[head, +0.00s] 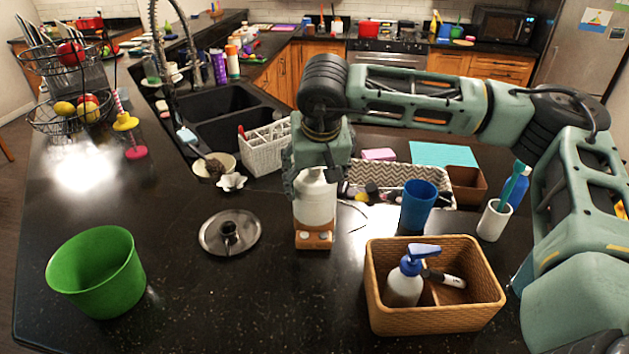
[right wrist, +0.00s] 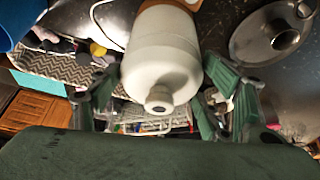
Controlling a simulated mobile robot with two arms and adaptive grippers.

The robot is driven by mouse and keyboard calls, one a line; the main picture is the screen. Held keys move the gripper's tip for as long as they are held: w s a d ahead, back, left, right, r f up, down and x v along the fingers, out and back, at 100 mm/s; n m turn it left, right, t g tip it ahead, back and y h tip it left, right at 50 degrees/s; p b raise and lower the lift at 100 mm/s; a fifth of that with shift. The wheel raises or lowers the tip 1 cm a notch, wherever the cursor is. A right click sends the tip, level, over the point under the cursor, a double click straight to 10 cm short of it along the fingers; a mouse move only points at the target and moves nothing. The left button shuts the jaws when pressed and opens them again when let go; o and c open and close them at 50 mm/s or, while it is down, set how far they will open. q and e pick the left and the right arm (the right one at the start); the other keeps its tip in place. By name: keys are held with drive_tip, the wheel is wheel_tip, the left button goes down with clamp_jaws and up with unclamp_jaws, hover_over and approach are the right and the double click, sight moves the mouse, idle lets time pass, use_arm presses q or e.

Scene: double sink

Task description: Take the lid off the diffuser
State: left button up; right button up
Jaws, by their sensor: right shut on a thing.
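The diffuser has a white, bottle-shaped lid (head: 315,202) over a light wooden base (head: 314,240). It stands upright on the dark counter in the middle of the head view. My right gripper (head: 313,176) comes down over it from above and is shut on the upper part of the lid. In the right wrist view the white lid (right wrist: 160,62) fills the space between the two fingers, with its small round knob toward the camera. The wooden base (right wrist: 172,6) shows at the top edge, against the lid; I see no clear gap between them. My left gripper is not in view.
A round metal lid (head: 230,232) lies left of the diffuser. A wicker basket (head: 435,310) with a pump bottle stands front right. A blue cup (head: 418,204) and a patterned tray (head: 405,172) are close right.

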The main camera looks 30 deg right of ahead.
sight(321, 178)
drive_tip(key=shift+c, duration=0.9)
drive_tip(key=shift+r, duration=0.1)
drive_tip(key=shift+r+b, duration=0.3)
drive_tip(key=shift+b, duration=0.1)
drive_tip(key=r, duration=0.1)
drive_tip(key=r+b, duration=0.1)
drive_tip(key=s+r+b, duration=0.1)
drive_tip(key=shift+d+r, duration=0.3)
drive_tip(key=s+d+r+b, duration=0.3)
drive_tip(key=s+r, duration=0.3)
drive_tip(key=s, duration=0.4)
drive_tip(key=shift+d+r+b, duration=0.25)
drive_tip(key=shift+d+b, duration=0.05)
drive_tip(key=shift+b, duration=0.1)
